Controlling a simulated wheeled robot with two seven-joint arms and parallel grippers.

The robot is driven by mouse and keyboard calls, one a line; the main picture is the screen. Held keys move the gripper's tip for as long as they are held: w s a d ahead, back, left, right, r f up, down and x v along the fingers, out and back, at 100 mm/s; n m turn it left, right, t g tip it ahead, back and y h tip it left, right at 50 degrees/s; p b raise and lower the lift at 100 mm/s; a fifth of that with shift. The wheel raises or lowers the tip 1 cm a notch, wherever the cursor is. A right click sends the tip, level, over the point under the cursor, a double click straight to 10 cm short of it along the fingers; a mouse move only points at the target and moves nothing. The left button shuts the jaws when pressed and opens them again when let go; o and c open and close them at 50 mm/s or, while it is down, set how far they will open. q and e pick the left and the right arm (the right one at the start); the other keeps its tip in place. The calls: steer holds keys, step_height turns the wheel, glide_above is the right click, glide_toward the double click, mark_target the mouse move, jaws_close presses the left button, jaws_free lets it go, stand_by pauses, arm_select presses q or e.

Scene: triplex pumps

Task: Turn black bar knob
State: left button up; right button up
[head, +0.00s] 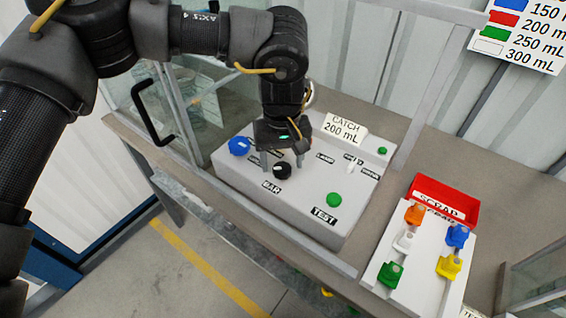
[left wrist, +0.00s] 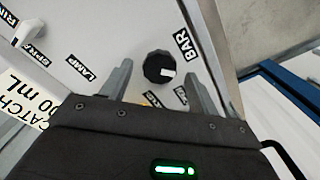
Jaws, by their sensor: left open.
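The black bar knob (head: 282,171) sits on the sloped top of the grey control panel (head: 300,205), just above the label BAR. In the left wrist view the knob (left wrist: 158,67) is round and black with a white mark on its lower right side. My left gripper (head: 283,162) points down over the panel and is open, with nothing held. In the left wrist view its two fingers (left wrist: 158,80) stand apart on either side of the knob, with gaps. I cannot tell whether the fingertips reach down to the knob's height. My right gripper is not in view.
The panel also has a blue knob (head: 239,146), a green button (head: 334,200) by TEST and a CATCH 200 mL sign (head: 343,129). A red scrap tray (head: 447,191) and a white rack (head: 418,285) of coloured pieces stand to the right. A glass enclosure with a black handle (head: 152,112) is at left.

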mark_target(282, 168)
arm_select(q)
step_height(282, 168, up, 10)
steer(key=shift+f, duration=0.2)
stand_by(0.4)
